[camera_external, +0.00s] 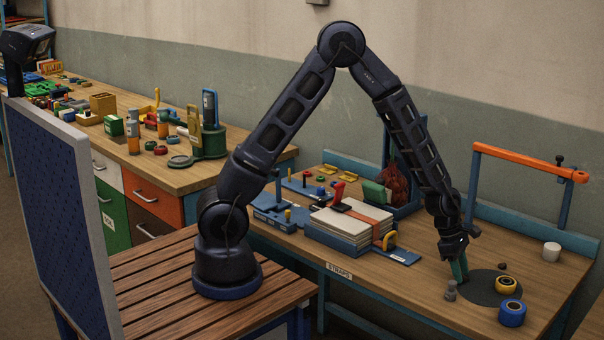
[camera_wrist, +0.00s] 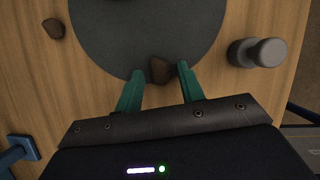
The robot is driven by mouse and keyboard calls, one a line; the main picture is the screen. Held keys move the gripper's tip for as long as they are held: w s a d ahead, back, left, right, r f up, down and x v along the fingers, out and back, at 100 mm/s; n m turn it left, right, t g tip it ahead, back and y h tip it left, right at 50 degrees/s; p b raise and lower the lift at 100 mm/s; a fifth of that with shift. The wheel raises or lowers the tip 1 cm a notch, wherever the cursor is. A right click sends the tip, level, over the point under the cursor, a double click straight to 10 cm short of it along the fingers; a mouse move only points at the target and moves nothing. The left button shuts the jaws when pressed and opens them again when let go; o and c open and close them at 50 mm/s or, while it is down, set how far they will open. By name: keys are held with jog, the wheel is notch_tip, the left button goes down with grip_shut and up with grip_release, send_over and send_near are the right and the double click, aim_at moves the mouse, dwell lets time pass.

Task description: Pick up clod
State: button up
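A small dark brown clod (camera_wrist: 160,69) lies at the edge of a dark grey round mat (camera_wrist: 150,30), between the fingertips of my gripper (camera_wrist: 161,73). The green fingers are apart, with a gap visible on each side of this clod. A second brown lump (camera_wrist: 53,28) lies on the wood off the mat, at the upper left of the wrist view; it also shows in the external view (camera_external: 502,266). In the external view my gripper (camera_external: 461,272) points down at the left edge of the mat. The clod between the fingers cannot be made out there.
A yellow ring (camera_external: 506,285), a blue roll (camera_external: 512,313) and a white cylinder (camera_external: 551,252) are near the mat. An orange-topped frame (camera_external: 530,163) stands behind. Stacked boards (camera_external: 348,222) lie to the left.

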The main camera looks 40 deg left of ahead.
grip_shut()
jog(key=shift+r, duration=0.1)
notch_tip(320, 180, up, 20)
dwell(0.6)
